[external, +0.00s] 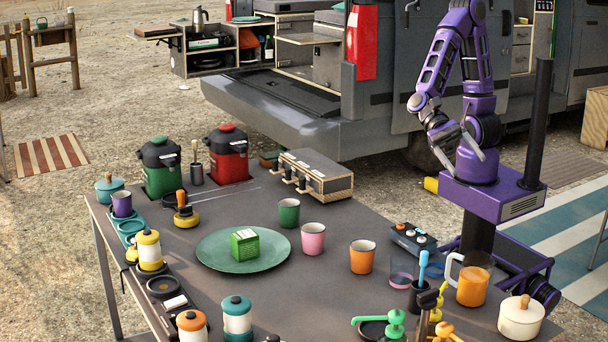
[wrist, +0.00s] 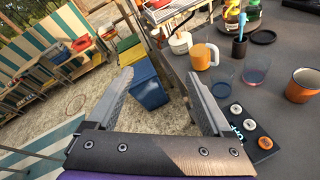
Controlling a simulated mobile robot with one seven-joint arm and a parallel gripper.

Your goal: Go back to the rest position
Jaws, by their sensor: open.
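My gripper (external: 462,142) is at the end of my purple arm, folded close to its column at the right side of the table in the external view. In the wrist view my gripper (wrist: 160,95) shows two fingers spread apart with nothing between them. The fingers point past the table edge, with a blue bin (wrist: 148,88) on the ground beyond them.
The dark table (external: 330,290) holds a green plate (external: 215,260) with a green box (external: 245,243). Several cups, an orange mug (external: 473,285), a white pot (external: 521,317) and a button panel (external: 413,239) stand near its right side. The van tailgate (external: 290,115) is behind.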

